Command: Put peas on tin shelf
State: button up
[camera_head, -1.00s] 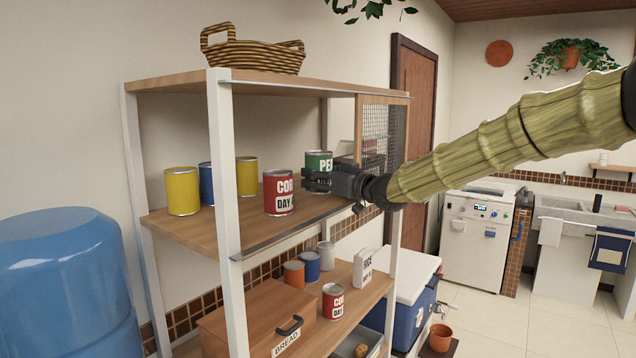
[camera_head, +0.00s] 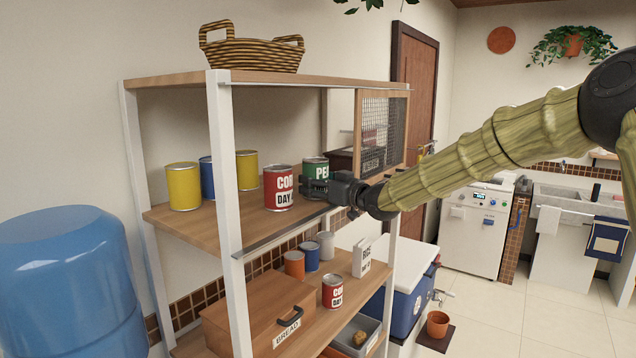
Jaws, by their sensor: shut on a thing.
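The peas can (camera_head: 315,170), green with a white label reading "PE", is at the upper shelf board (camera_head: 200,228), just right of and behind a red corn can (camera_head: 278,188). My gripper (camera_head: 316,188) reaches in from the right and is shut on the peas can. The fingers hide its lower part, so I cannot tell whether its base touches the board. Yellow cans (camera_head: 183,187) and a blue can (camera_head: 206,170) stand at the left of the same board.
A mesh-fronted cabinet (camera_head: 383,130) is right of the peas can. White posts (camera_head: 222,170) frame the rack. The lower board holds a bread box (camera_head: 258,312), several cans and a white box (camera_head: 362,257). A wicker basket (camera_head: 252,52) sits on top.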

jog(key=shift+f, duration=0.1)
jog(key=o, duration=1.3)
jog(key=shift+d, duration=0.1)
